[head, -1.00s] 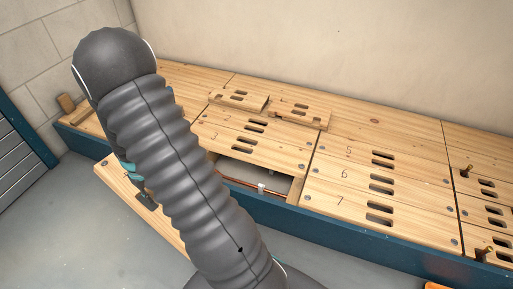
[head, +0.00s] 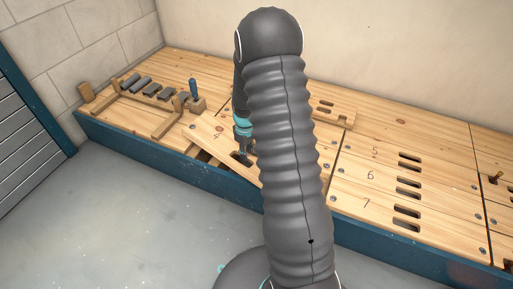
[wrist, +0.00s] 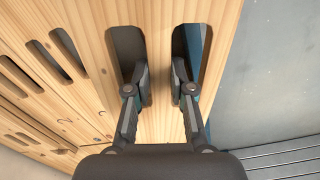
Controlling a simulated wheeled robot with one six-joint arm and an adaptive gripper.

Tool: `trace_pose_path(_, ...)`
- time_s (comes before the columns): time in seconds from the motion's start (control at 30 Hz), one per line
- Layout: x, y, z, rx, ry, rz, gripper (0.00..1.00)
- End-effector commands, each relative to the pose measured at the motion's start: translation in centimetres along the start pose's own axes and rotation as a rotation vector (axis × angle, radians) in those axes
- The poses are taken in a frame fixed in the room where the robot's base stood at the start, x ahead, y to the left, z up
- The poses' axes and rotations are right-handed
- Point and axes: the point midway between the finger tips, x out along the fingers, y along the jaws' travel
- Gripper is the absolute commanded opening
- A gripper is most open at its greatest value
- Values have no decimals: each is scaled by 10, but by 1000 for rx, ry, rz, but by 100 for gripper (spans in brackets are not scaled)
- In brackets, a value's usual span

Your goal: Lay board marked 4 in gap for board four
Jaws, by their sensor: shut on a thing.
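The board marked 4 (head: 209,131) is a pale wooden plank, held at an angle to the row over the front edge of the bench. In the wrist view (wrist: 161,35) it fills the middle, with two long slots. My gripper (wrist: 162,86) has one finger in each slot and is shut on the strip between them. In the head view my gripper (head: 243,155) is on the board, partly behind my arm. Part of a dark opening (head: 206,157) shows below the board at the front edge; the board and my arm hide the rest of the gap.
Boards marked 5, 6 and 7 (head: 375,205) lie flat to the right. A loose slotted board (head: 340,115) lies behind my arm. A wooden rack with grey pieces (head: 138,110), a blue-handled tool (head: 194,88) and a mallet (head: 86,91) are at left. The floor in front is clear.

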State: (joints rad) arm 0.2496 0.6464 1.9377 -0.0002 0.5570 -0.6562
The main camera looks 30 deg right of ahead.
Motion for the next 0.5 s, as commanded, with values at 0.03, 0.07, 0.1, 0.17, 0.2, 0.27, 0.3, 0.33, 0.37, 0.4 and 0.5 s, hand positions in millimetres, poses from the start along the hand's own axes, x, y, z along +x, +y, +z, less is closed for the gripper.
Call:
trace_pose_path(0.03, 1, 11, 1, -43, 2, 1, 0)
trace_pose_path(0.07, 2, 16, 1, -74, 1, 1, 0)
trace_pose_path(0.1, 3, 21, 2, -110, 1, 1, 0)
trace_pose_path(0.17, 3, 29, 2, -158, 1, 1, 0)
trace_pose_path(0.2, 4, 33, 2, -186, 1, 1, 0)
trace_pose_path(0.27, 5, 37, 3, -218, 1, 1, 0)
trace_pose_path(0.3, 5, 40, 3, -233, 1, 1, 0)
trace_pose_path(0.33, 5, 41, 3, -242, 1, 1, 0)
trace_pose_path(0.37, 6, 42, 3, -247, 1, 1, 0)
trace_pose_path(0.4, 6, 42, 3, -253, 1, 1, 0)
trace_pose_path(0.5, 8, 43, 3, -259, 1, 1, 0)
